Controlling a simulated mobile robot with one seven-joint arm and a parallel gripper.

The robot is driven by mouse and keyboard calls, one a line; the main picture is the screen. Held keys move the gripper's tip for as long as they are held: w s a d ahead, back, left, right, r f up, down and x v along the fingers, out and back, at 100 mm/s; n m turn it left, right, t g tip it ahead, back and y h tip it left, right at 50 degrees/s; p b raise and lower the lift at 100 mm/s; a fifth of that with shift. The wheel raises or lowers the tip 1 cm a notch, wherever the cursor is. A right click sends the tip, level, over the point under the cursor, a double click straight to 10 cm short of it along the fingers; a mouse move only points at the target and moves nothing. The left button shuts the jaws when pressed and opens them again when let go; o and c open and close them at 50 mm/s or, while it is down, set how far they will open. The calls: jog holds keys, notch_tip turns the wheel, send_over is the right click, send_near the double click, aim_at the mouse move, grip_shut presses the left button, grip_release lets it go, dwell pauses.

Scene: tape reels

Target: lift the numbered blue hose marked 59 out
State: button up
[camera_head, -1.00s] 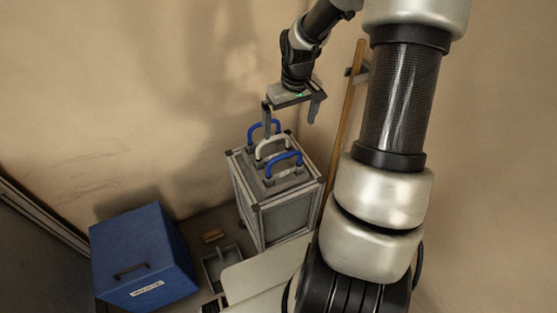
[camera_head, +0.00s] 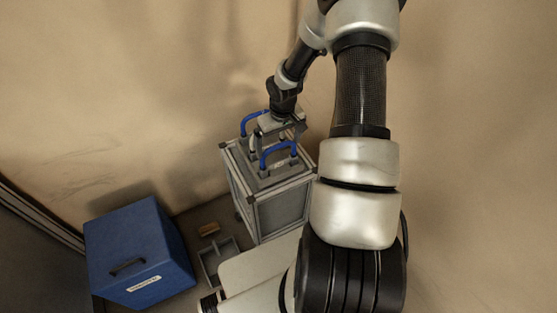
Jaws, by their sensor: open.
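Two blue hoses arch up like handles from the top of a metal-framed grey box. One blue hose (camera_head: 250,122) is at the back left and the other blue hose (camera_head: 279,150) is at the front right. A pale hose (camera_head: 254,144) stands between them, mostly hidden by my gripper. No number 59 can be read on any hose. My gripper (camera_head: 277,138) is open, low over the box top, its fingers around or beside the pale hose; I cannot tell which. It appears to hold nothing.
The grey box (camera_head: 278,212) stands near the wall corner. A blue box (camera_head: 140,250) with a dark handle and white label is on the floor at left. A grey tray (camera_head: 217,257) and small brown block (camera_head: 209,229) lie between them. Walls are close behind.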

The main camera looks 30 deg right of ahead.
jog(key=shift+f, duration=0.75)
jog(key=c, duration=1.3)
jog(key=shift+r, duration=0.15)
jog(key=shift+c, duration=0.2)
notch_tip(320, 180, up, 10)
jog(key=shift+r+p, duration=0.2)
jog(key=shift+p, duration=0.4)
jog(key=shift+r+p, duration=2)
jog(key=shift+r, duration=0.75)
